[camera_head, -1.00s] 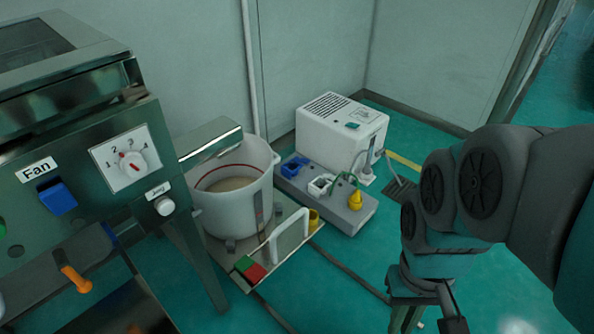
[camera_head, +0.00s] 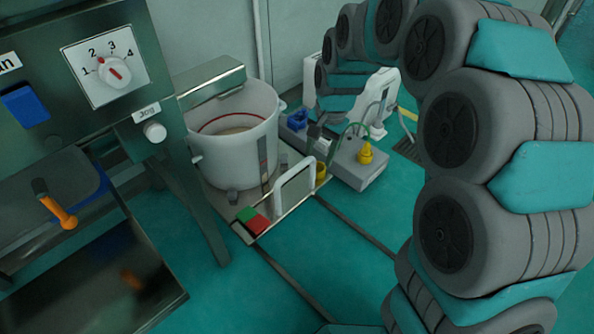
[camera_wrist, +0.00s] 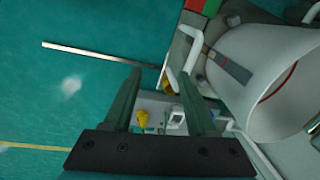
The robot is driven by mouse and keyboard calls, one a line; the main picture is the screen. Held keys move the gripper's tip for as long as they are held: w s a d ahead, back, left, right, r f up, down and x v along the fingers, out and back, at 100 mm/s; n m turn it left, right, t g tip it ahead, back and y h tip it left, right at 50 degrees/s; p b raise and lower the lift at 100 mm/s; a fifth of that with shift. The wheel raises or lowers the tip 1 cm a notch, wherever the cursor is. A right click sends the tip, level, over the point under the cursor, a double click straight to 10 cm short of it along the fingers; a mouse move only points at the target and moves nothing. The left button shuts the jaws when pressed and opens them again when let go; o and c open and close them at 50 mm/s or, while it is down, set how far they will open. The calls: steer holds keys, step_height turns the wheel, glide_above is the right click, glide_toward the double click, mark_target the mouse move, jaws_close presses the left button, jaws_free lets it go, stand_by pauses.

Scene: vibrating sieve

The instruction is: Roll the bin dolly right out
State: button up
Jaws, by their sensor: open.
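The bin dolly is a low plate (camera_head: 219,203) under the sieve machine's right side, carrying a white bin (camera_head: 247,155) with a red inner line and pale contents. A white loop handle (camera_head: 294,187) stands upright at its front edge, by a green and a red pad. In the wrist view, the handle (camera_wrist: 190,48) and bin (camera_wrist: 238,85) show at the upper right. My gripper (camera_head: 314,138) is open and empty, behind the handle in the head picture. In the wrist view, its fingertips (camera_wrist: 159,72) point toward the handle's side; the exact gap is unclear.
The sieve machine's panel (camera_head: 105,65) and leg are close at left. A grey block (camera_head: 357,168) with a yellow plug and a white unit, partly hidden by my arm, stand behind right. Floor rails (camera_head: 352,226) run along the green floor, which is clear in front.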

mark_target(297, 168)
steer(key=w+a+f+b, duration=0.1)
steer(key=w+a+f, duration=0.1)
steer(key=f, duration=0.3)
steer(key=w+a+f+m+b, duration=0.1)
steer(key=w+a+f, duration=0.1)
steer(key=w+f, duration=0.2)
steer(key=w+a+f+m+b, duration=0.1)
steer(key=w+a+f, duration=0.1)
steer(key=f, duration=0.4)
steer(key=shift+w+a+f+t, duration=0.2)
steer(key=shift+w+t, duration=0.1)
steer(key=shift+w, duration=0.3)
steer(key=shift+d, duration=0.1)
jaws_close()
stand_by(0.5)
